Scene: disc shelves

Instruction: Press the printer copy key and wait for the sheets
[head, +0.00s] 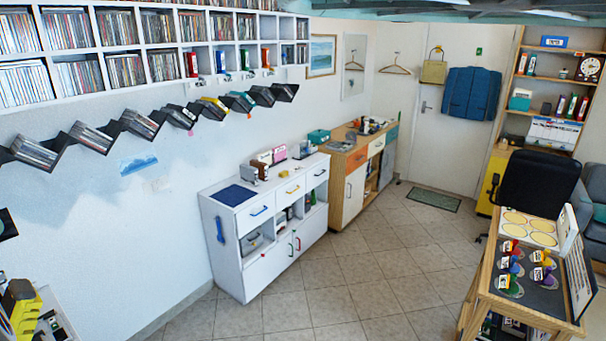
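I cannot pick out a printer, its copy key or any printed sheets with certainty. A small grey boxy device (252,241) sits in an open compartment of the white cabinet (230,268), too small to tell what it is. At the lower left edge, a yellow and dark object (22,308) stands on a pale surface and is cut off by the frame. My gripper does not show in the head view.
A wooden cabinet (355,190) adjoins the white one. A table with coloured pieces (512,285) stands at the right, near a black chair (540,183). Wall shelves of discs (100,65) fill the upper left. The tiled floor (380,285) between cabinets and table is clear.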

